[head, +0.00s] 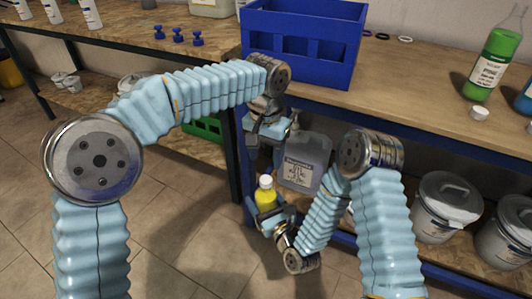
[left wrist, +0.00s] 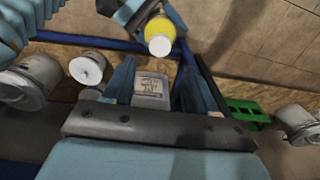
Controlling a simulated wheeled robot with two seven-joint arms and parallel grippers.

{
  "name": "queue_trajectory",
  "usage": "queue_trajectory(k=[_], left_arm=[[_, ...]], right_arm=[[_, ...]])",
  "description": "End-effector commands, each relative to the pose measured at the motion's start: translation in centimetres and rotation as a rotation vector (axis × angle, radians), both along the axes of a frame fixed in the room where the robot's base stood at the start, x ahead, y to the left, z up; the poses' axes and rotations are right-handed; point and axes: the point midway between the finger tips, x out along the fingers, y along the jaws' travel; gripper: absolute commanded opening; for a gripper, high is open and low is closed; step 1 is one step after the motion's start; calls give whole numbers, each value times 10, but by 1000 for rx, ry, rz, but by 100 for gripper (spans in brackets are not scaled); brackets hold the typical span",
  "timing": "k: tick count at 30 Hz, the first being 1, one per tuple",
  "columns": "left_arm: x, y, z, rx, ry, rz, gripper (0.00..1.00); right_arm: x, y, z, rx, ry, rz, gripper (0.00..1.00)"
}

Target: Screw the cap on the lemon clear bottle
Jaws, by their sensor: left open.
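A yellow bottle (head: 266,197) with a white cap (head: 265,181) on top stands nearly upright in my right gripper (head: 268,214), in front of the bench's lower part. The cap sits on the bottle's mouth; I cannot tell how tight it is. My left gripper (head: 262,138) is open and empty, above the bottle and apart from it. In the left wrist view the yellow bottle (left wrist: 160,27) and its white cap (left wrist: 160,44) show at the top, beyond my left fingertips (left wrist: 157,72). The right gripper partly hides the bottle's lower part.
A grey labelled canister (head: 305,160) is close behind the bottle. A blue crate (head: 300,45) stands on the bench above. A green bottle (head: 494,65) and a loose white cap (head: 479,113) are at the right. White tubs (head: 445,207) stand on the lower shelf.

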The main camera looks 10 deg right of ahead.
Motion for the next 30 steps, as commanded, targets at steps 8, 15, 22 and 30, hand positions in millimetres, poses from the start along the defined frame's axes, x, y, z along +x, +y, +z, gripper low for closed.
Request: queue_trajectory(k=[8,15,22,30], left_arm=[[0,0,1,0,0,23,57],[0,0,-9,2,2,22,57],[0,1,-45,3,3,20,57],[0,0,-75,0,0,20,57]], right_arm=[[0,0,1,1,-3,0,0],[0,0,1,1,-3,0,0],[0,0,1,1,-3,0,0],[0,0,1,1,-3,0,0]])
